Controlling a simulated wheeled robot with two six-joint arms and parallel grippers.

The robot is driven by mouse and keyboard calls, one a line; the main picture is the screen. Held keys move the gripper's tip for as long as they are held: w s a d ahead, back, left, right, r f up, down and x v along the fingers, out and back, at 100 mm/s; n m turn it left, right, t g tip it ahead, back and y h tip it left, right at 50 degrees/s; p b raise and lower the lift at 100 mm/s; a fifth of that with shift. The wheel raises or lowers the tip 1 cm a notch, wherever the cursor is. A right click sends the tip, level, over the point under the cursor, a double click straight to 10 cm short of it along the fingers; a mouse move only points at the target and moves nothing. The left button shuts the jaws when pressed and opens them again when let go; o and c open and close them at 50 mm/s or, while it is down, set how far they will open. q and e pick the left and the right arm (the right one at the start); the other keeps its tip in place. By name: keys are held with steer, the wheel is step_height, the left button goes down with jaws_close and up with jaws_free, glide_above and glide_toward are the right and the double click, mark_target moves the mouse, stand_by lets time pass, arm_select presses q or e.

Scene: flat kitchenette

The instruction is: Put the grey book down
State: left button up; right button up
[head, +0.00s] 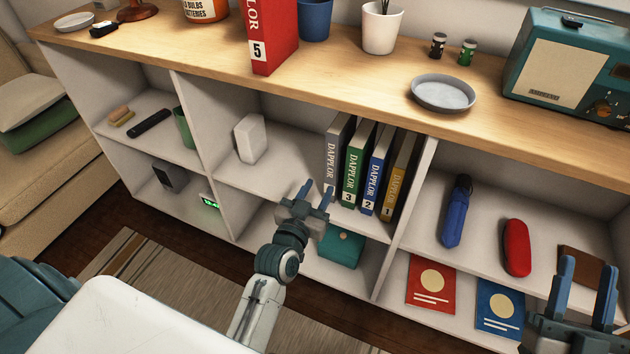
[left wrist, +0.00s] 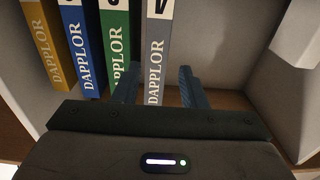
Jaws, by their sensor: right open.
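The grey book (head: 336,155) stands upright on the middle shelf, at the left end of a row of books, beside the green book (head: 357,160). My left gripper (head: 319,185) is in front of the grey book's lower spine, its fingers apart. In the left wrist view the grey book's spine (left wrist: 158,55) shows between the two open fingers, with a visible gap to the right finger. I cannot tell whether the left finger touches the book. My right gripper (head: 588,265) is open and empty at the lower right, in front of the right shelves.
A blue book (head: 376,170) and a yellow book (head: 400,175) complete the row against the divider. A white box (head: 250,138) stands left on the same shelf, with bare shelf between. A teal box (head: 341,249) sits below. A red book (head: 270,35) stands on the countertop (head: 330,85).

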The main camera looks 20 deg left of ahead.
arm_select(q)
steer(key=s+a+r+t+h, duration=0.1)
steer(key=s+a+r+t, duration=0.1)
steer(key=s+r, duration=0.5)
steer(key=s+a+r+m+t, duration=0.1)
steer(key=s+a+r+t, duration=0.1)
steer(key=s+r+t, duration=0.3)
steer(key=s+r, duration=0.3)
steer(key=r, duration=0.4)
steer(key=shift+s+h, duration=0.2)
steer(key=shift+h, duration=0.2)
